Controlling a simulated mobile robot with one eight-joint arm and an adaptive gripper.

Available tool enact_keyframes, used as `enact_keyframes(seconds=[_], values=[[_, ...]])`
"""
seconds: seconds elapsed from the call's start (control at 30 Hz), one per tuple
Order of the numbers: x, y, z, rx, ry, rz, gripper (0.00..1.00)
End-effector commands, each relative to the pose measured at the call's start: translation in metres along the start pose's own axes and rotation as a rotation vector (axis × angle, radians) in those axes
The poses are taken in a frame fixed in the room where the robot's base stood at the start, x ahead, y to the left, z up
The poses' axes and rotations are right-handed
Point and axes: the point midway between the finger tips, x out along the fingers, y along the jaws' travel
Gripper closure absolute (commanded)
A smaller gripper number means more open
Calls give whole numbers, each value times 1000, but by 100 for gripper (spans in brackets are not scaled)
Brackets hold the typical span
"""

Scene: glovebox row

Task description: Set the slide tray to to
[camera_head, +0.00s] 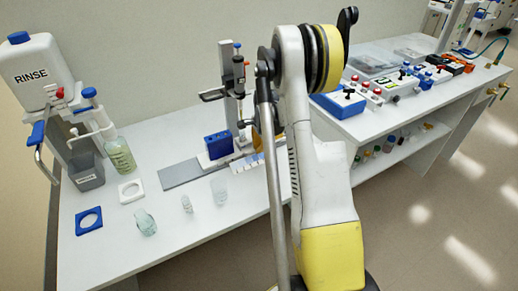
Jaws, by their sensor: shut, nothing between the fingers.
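A flat grey rail plate (182,174) lies on the white bench, left of my arm. A blue block (217,145) stands on a pale carriage at the rail's middle, beside an upright dispenser stand (238,75). A pale strip with marks (246,162) shows right of the block, partly hidden behind my arm; its marks are too small to read. I cannot tell for sure which of these is the slide tray. My arm crosses the middle of the view and hides part of the bench. My gripper is not seen.
Clear vessels (145,222) stand near the front edge. Control boxes (340,102) fill the right bench.

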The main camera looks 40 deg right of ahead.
Motion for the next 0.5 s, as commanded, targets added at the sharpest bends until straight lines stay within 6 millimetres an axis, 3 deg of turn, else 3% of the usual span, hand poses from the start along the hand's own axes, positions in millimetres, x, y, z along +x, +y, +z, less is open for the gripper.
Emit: enact_keyframes(seconds=[0.2, 0.5], values=[[2, 1, 5, -2, -1, 3, 100], [2, 1, 59, -3, -1, 4, 100]])
